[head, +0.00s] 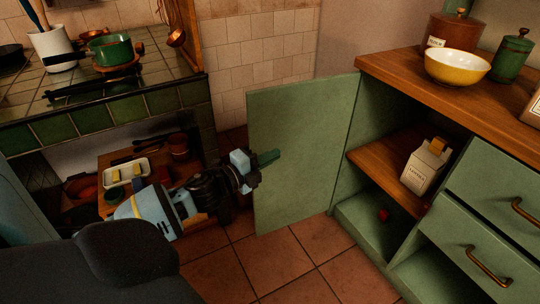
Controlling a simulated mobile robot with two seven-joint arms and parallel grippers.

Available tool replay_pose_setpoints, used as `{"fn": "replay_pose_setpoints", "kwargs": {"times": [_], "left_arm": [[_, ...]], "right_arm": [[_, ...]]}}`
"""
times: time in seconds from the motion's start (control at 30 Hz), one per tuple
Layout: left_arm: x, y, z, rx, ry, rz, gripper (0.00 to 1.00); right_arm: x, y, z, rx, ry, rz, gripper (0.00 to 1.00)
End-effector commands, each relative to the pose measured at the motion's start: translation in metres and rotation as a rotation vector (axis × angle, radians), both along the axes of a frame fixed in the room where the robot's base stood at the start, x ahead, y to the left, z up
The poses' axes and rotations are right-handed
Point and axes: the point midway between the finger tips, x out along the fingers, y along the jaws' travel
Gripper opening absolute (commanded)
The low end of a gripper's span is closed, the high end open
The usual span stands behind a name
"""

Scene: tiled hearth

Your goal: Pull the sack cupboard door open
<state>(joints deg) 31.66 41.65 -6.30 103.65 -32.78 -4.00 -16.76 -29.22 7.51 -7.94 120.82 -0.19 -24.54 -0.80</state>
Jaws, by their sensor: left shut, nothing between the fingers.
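The green cupboard door (305,140) stands swung wide open, out to the left of the cupboard (385,235). The inside of the cupboard is exposed. A pale sack-like packet with a label (427,168) stands on its wooden shelf (385,171). My left gripper (267,158) is shut and empty at the door's left part, its tip overlapping the door face in the picture. I cannot tell whether it touches the door. No handle on the door can be made out. My right gripper is not in view.
A yellow bowl (457,67) and canisters stand on the wooden counter (400,73). Drawers with brass handles (489,266) are at the right. The tiled hearth (95,107) with pots is at the left, with a cluttered wooden board below. Tiled floor (325,240) is clear before the cupboard.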

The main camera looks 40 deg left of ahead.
Motion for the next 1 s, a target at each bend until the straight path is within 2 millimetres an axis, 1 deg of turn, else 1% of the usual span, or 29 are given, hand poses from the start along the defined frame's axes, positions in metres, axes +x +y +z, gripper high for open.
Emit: {"fn": "replay_pose_setpoints", "kwargs": {"times": [0.03, 0.2, 0.4, 0.5, 0.67, 0.87, 0.93, 1.0], "left_arm": [[-0.009, 0.008, -0.002, 0.002, 0.005, 0.004, 0.00], [-0.033, 0.027, -0.002, 0.001, 0.005, 0.003, 0.00], [-0.057, 0.047, -0.001, 0.001, 0.004, 0.003, 0.00], [-0.066, 0.055, -0.001, 0.000, 0.003, 0.003, 0.00], [-0.074, 0.061, -0.001, -0.001, 0.002, 0.002, 0.00], [-0.075, 0.063, 0.000, -0.002, 0.001, 0.002, 0.00], [-0.074, 0.065, 0.000, -0.025, 0.001, 0.012, 0.00], [-0.072, 0.070, 0.000, -0.092, 0.002, 0.036, 0.00]], "right_arm": [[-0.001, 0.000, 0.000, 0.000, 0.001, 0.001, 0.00], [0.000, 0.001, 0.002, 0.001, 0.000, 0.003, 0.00], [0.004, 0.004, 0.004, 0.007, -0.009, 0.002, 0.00], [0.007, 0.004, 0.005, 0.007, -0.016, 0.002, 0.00], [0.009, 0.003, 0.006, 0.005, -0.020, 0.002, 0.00], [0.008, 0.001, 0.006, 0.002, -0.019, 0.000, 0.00], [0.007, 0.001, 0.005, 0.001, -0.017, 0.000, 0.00], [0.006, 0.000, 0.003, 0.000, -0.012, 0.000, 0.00]]}}
